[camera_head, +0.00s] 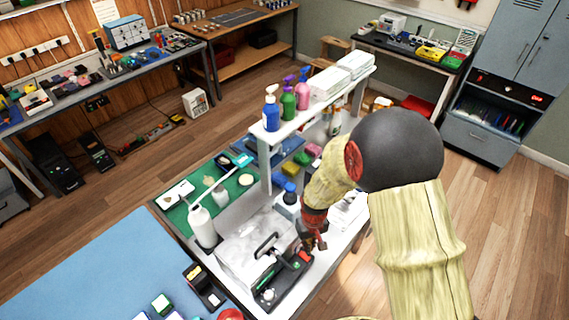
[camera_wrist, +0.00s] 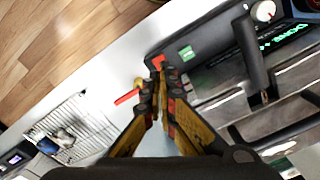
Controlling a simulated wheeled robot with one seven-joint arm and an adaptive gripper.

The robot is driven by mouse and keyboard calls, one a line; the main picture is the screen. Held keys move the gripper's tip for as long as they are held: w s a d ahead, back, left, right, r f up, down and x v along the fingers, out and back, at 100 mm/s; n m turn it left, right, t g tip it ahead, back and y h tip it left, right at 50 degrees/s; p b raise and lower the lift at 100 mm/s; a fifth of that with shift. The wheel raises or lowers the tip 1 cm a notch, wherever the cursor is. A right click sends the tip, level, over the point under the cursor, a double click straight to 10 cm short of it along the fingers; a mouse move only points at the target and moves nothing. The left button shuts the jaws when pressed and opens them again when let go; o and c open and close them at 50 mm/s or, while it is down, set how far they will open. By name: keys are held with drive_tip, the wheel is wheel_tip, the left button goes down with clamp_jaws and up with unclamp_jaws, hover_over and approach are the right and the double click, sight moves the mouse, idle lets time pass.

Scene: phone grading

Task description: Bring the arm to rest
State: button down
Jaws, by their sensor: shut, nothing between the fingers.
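My arm reaches from the lower right of the head view over the workbench. My gripper (camera_head: 313,238) points down above the bench, beside a dark device with a handle. In the wrist view my gripper (camera_wrist: 165,82) has its yellow and black fingers drawn together at the tips, with nothing between them. The fingertips appear close to the red-orange part of the dark device (camera_wrist: 200,50); I cannot tell whether they touch it. The same dark device (camera_head: 283,284) shows in the head view, with a small green label and a white knob. My forearm hides part of the bench's right side.
A white shelf (camera_head: 318,106) with blue, green and pink bottles stands behind the gripper. A wire rack (camera_wrist: 75,130) shows in the wrist view. Open wood floor (camera_head: 509,205) lies right.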

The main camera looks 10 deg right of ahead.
drive_tip(key=s+r+t+b, duration=0.2)
drive_tip(key=s+r+b, duration=0.1)
drive_tip(key=r, duration=0.5)
drive_tip(key=s+r+t+b, duration=0.1)
drive_tip(key=s+r+b, duration=0.3)
drive_tip(key=r, duration=0.5)
drive_tip(key=s+r+m+t+b, duration=0.1)
drive_tip(key=s+r+t+b, duration=0.1)
drive_tip(key=s+r+b, duration=0.2)
drive_tip(key=s+r, duration=0.3)
drive_tip(key=r, duration=0.2)
drive_tip(key=shift+r+t, duration=0.15)
drive_tip(key=shift+t, duration=0.15)
drive_tip(key=shift+r, duration=0.1)
